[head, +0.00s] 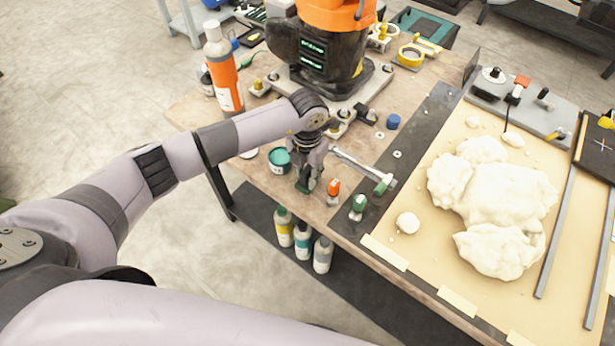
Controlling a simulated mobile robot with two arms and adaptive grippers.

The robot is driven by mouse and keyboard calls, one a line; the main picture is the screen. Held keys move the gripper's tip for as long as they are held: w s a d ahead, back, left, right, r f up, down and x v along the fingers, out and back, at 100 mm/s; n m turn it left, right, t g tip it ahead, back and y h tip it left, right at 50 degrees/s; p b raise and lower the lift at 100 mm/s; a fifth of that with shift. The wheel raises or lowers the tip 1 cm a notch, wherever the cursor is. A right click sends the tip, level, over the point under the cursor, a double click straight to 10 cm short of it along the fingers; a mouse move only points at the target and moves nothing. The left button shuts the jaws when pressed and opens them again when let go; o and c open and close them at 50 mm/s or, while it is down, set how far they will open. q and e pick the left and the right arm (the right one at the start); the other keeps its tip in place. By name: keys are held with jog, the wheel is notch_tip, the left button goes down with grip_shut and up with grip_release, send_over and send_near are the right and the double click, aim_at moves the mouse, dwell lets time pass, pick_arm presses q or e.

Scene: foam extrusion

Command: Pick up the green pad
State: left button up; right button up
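My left gripper (307,176) points down over the front left part of the wooden workbench (255,170). A small dark green piece, which looks like the green pad (303,188), shows right at its fingertips, low at the bench top. The fingers cover part of this piece, and I cannot tell whether they are closed on it or only around it. My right gripper is not in view.
A teal-lidded can (279,160) stands left of the gripper. Orange-capped (333,188) and green-capped (357,205) small bottles stand to its right, near the front edge. A metal tool (362,167) lies close by.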

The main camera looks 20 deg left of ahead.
aim_at(308, 170)
pick_arm(q)
grip_shut()
jog(key=shift+r, duration=0.2)
notch_tip(308, 170, up, 20)
jog(key=b, duration=0.3)
jog(key=shift+f+b, duration=0.15)
jog(key=shift+b, duration=0.25)
jog(key=shift+c, duration=1.2)
grip_release()
grip_shut()
jog(key=shift+f, duration=0.1)
